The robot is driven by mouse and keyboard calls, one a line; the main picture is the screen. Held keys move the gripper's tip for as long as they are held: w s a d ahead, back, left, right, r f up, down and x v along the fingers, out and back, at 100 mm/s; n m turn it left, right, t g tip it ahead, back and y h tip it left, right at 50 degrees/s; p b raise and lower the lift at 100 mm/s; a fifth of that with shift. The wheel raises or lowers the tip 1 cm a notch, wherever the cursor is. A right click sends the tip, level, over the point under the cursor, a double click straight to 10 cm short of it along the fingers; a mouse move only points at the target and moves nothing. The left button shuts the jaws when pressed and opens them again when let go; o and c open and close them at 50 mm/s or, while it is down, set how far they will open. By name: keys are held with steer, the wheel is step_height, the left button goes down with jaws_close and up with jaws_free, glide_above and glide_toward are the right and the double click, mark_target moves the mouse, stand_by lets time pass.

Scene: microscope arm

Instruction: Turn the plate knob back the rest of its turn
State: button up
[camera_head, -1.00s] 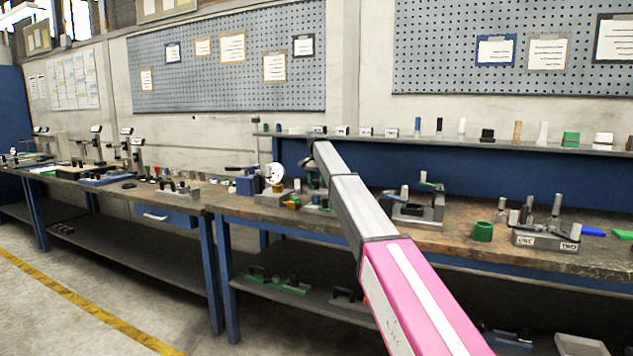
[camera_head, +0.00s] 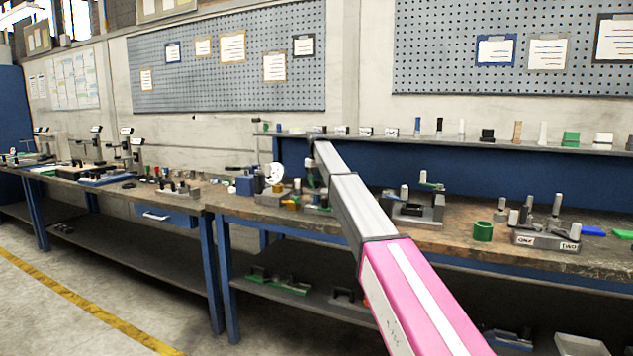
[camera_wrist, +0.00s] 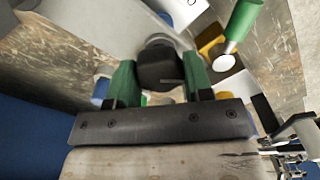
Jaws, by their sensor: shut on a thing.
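The plate knob (camera_wrist: 160,66) is a black, rounded knob with a thin light line on its face, seen in the wrist view. My gripper (camera_wrist: 158,82) has two green fingers, one on each side of the knob, and is shut on it. The knob sits at the end of a grey metal part (camera_wrist: 105,18). In the head view my arm reaches to the bench and hides the knob and the fingertips.
A green-handled part (camera_wrist: 240,22) and a yellow piece (camera_wrist: 209,42) lie close to the right finger. In the head view, a white round dial (camera_head: 274,173) stands left of my arm on the workbench (camera_head: 470,240).

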mark_target(316, 180)
steer(key=n, duration=0.5)
steer(key=shift+f+n, duration=0.15)
steer(key=shift+n, duration=0.15)
steer(key=n, duration=0.4)
steer(key=shift+n, duration=0.4)
steer(key=shift+s, duration=0.1)
steer(key=o, duration=0.9)
steer(key=shift+a, duration=0.1)
steer(key=shift+r, duration=0.6)
step_height(316, 180, up, 10)
steer(key=shift+f, duration=0.1)
